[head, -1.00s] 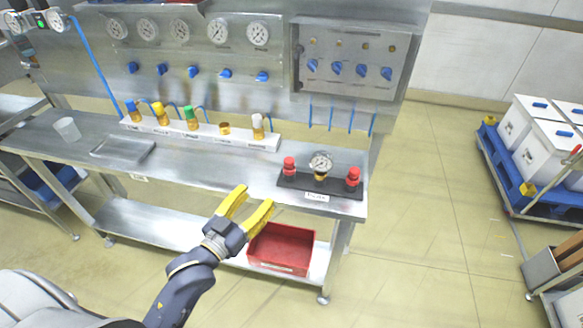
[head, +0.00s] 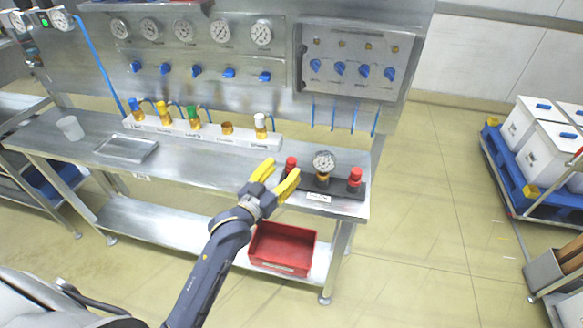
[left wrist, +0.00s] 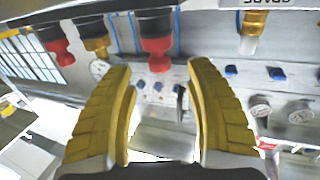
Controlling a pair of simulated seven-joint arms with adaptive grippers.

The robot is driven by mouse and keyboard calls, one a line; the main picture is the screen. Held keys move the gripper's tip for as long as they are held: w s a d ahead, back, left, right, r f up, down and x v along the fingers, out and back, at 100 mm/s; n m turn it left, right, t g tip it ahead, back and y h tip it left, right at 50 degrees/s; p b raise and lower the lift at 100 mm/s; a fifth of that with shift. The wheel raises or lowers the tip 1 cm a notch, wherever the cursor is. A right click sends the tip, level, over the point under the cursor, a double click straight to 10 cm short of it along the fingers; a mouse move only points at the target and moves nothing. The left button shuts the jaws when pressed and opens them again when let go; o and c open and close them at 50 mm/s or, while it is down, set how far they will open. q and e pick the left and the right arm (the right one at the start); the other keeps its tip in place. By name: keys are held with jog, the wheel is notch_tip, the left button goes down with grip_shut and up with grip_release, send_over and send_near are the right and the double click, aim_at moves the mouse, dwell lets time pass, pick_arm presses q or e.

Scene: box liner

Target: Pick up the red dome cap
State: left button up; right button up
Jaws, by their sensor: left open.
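Two red dome caps sit on a dark strip (head: 335,187) on the steel bench. The left red cap (head: 291,163) is just beyond my left gripper (head: 277,178), partly hidden behind its fingers. The right red cap (head: 355,175) stands at the strip's other end. My left gripper is open and empty, its yellow fingers spread. In the left wrist view, which is upside down, the near red cap (left wrist: 157,47) appears between and beyond the fingertips, not gripped. The other red cap (left wrist: 62,50) is further left there. My right gripper is not in view.
A gauge on an amber fitting (head: 323,163) stands between the caps. A white rack (head: 210,133) with several colored-cap bottles is behind to the left, beside a metal tray (head: 127,148). A red bin (head: 283,249) is on the lower shelf. A panel with blue knobs rises behind.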

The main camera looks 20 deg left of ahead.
aim_at(289, 165)
pick_arm(q)
jog(key=shift+x, duration=2.6)
jog(key=shift+c, duration=0.2)
grip_shut()
